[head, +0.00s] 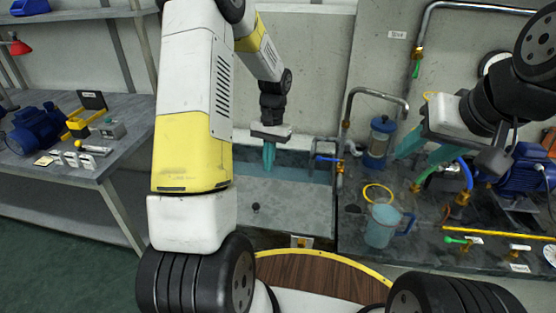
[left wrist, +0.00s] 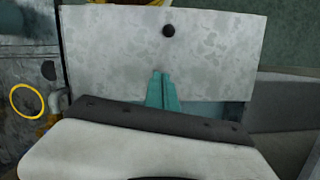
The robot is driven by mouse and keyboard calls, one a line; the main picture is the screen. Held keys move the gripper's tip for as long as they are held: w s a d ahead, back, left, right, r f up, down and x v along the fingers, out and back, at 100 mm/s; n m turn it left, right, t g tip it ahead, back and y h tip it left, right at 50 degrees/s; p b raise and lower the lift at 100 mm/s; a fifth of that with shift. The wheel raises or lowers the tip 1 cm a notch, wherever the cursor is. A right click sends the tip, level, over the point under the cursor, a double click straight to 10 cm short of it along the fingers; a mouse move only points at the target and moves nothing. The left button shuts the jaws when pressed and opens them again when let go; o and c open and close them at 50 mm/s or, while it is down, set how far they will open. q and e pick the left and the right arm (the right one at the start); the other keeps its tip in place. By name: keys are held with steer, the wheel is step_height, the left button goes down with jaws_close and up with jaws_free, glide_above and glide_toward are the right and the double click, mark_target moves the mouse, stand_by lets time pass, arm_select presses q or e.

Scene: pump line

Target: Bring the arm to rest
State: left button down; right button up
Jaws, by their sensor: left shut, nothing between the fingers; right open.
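A dark round knob or drain (left wrist: 168,31) lies beyond the fingertips on the pale panel. My right gripper (head: 425,162) is at the right of the head view, above the dark bench. Its teal fingers are apart and no object shows between them.
The bench holds a blue jug (head: 382,226), a yellow ring (head: 378,193), a blue filter housing (head: 380,140), a blue pump (head: 525,172) and a yellow pipe (head: 500,234). A grey worktable (head: 60,165) with a blue motor (head: 38,128) stands at the left.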

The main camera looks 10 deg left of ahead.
arm_select(q)
steer(key=s+d+r+t, duration=0.15)
steer(key=s+r, duration=0.25)
steer(key=r, duration=0.4)
steer(key=s+d+r+t, duration=0.1)
steer(key=s+r+t, duration=0.2)
steer(key=r, duration=0.6)
steer(key=s+d+r+t+h, duration=0.1)
steer(key=s+r+t, duration=0.1)
steer(key=s, duration=0.4)
steer(key=s+d+r+n+t+h, duration=0.1)
steer(key=s+r+t, duration=0.1)
steer(key=s+r, duration=0.3)
steer(key=shift+s+h, duration=0.3)
steer(key=shift+s, duration=0.9)
steer(key=shift+t, duration=0.25)
